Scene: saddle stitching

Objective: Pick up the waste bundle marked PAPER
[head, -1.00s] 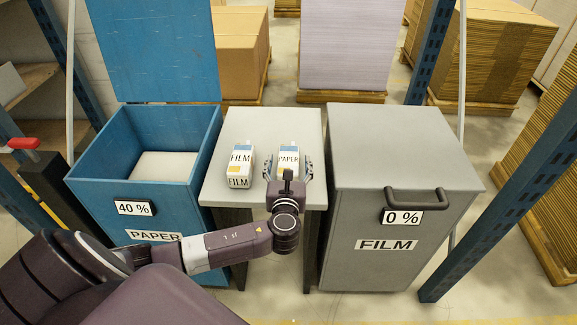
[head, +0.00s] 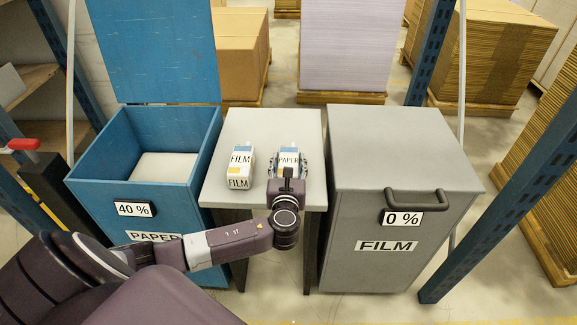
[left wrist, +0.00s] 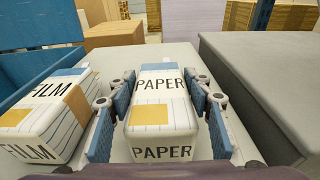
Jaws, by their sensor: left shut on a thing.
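The waste bundle marked PAPER (head: 289,160) is a white block with a blue and an orange patch, on the right side of the small grey table (head: 262,125). It also shows in the left wrist view (left wrist: 160,110). My left gripper (head: 288,165) is shut on it, with its blue finger pads along both sides of the bundle. The bundle marked FILM (head: 240,165) lies to the left on the same table, apart from the gripper. It also shows in the left wrist view (left wrist: 45,120). My right gripper is not in view.
A blue bin (head: 90,195) labelled PAPER, 40 %, stands open at the left with its lid up. A grey bin (head: 390,150) labelled FILM, 0 %, stands closed at the right. Blue rack posts (head: 510,170) flank the area.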

